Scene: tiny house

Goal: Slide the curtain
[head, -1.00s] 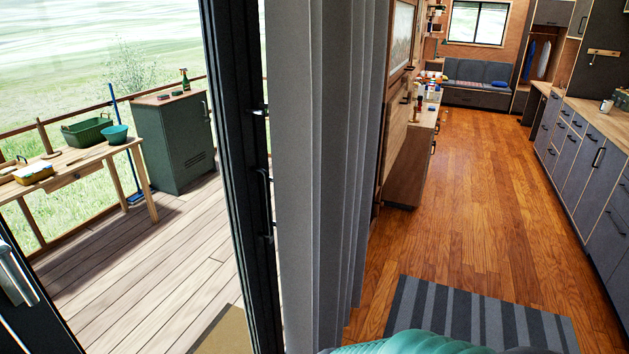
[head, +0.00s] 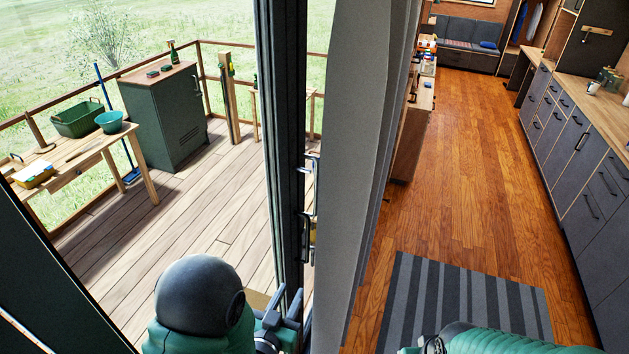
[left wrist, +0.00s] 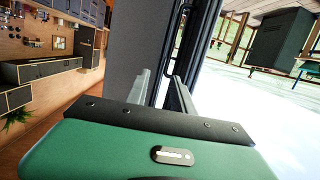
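The grey curtain (head: 358,150) hangs in vertical folds at the centre of the head view, beside the dark door frame (head: 284,130). My left gripper (head: 294,308) is low in the head view, in front of the frame and just left of the curtain's edge. Its two fingers stand apart. In the left wrist view the open fingers (left wrist: 160,82) point toward the curtain (left wrist: 130,45) and the frame. The curtain's edge shows behind the gap; I cannot tell whether cloth lies between the fingers. My right arm shows at the bottom, but its gripper is out of view.
Left of the frame is a wooden deck (head: 190,215) with a green cabinet (head: 165,115) and a table (head: 85,165). Right of the curtain, a striped rug (head: 460,300) lies on a clear wooden floor (head: 455,180). Grey kitchen cabinets (head: 572,145) line the right side.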

